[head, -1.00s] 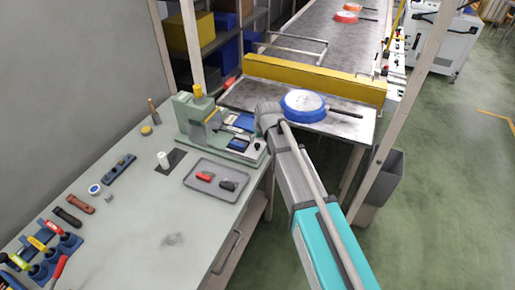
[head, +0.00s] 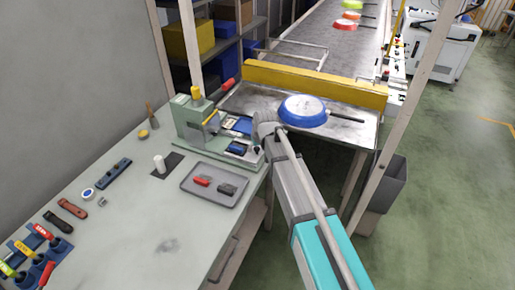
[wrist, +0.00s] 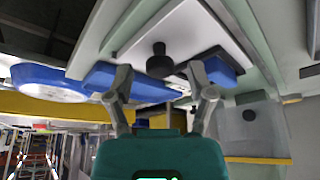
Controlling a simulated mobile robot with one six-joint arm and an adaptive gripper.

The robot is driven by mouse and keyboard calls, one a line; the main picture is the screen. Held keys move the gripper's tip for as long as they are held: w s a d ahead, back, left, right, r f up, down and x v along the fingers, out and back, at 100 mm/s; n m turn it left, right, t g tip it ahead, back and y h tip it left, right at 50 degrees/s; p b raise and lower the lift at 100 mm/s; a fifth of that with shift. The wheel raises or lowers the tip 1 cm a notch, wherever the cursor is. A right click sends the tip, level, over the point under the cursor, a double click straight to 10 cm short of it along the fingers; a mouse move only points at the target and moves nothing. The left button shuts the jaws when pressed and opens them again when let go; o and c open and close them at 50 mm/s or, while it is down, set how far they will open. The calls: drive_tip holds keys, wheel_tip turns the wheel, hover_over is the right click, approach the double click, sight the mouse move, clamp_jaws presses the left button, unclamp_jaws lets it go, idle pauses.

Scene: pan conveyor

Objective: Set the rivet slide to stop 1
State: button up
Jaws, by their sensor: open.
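The pale green rivet press (head: 196,118) stands at the far end of the bench, with its slide (head: 240,148) on the right side. The slide carries blue blocks; one blue block (wrist: 222,72) also shows in the wrist view. A black knob (wrist: 159,62) stands out from the slide's pale plate. My gripper (wrist: 160,78) is open, its two fingers apart on either side of the knob in the picture. I cannot tell whether they touch it. In the head view my wrist hides the fingers. The stop marks cannot be read.
A blue pan (head: 303,110) lies on the conveyor's end plate, right of my wrist, before a yellow barrier (head: 315,82). A grey tray (head: 214,184) with red and dark pieces lies nearer on the bench. A white cylinder (head: 159,163) stands left of it.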

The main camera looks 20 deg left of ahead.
clamp_jaws()
idle(0.3)
